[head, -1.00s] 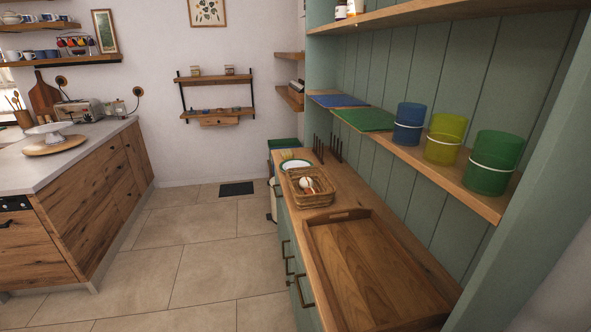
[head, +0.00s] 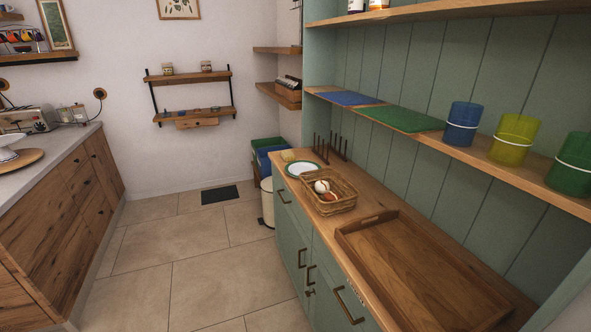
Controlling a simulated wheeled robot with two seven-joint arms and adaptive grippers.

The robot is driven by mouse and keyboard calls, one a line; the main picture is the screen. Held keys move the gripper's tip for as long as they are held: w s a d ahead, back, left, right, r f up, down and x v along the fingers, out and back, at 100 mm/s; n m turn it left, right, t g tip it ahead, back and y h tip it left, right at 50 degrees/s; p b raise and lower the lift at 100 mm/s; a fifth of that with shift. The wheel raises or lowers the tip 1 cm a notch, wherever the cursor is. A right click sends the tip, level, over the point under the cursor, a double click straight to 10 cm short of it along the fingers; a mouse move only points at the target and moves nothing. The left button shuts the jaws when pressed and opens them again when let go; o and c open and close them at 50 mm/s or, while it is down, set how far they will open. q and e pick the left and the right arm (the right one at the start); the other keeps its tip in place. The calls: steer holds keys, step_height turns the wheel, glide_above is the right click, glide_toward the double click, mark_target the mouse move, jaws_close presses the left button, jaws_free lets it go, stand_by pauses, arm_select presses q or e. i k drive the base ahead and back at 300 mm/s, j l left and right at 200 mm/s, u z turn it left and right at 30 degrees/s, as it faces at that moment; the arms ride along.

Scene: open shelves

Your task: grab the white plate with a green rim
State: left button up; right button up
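The white plate with a green rim (head: 301,169) lies flat at the far end of the wooden counter (head: 350,217) under the open shelves. A wicker basket (head: 331,193) stands just in front of it and hides a little of its near edge. Neither of my grippers shows in the head view.
A wooden tray (head: 377,218) covers the near counter. A dark peg rack (head: 329,147) stands behind the plate by the wall. The tiled floor (head: 190,255) left of the cabinet is clear.

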mark_target(294, 169)
steer(key=i+j, duration=0.2)
steer(key=i+j+z, duration=0.1)
steer(key=j, duration=0.35)
steer(key=i+j, duration=0.2)
steer(key=i+j+z, duration=0.2)
steer(key=i+j, duration=0.45)
steer(key=j, duration=0.1)
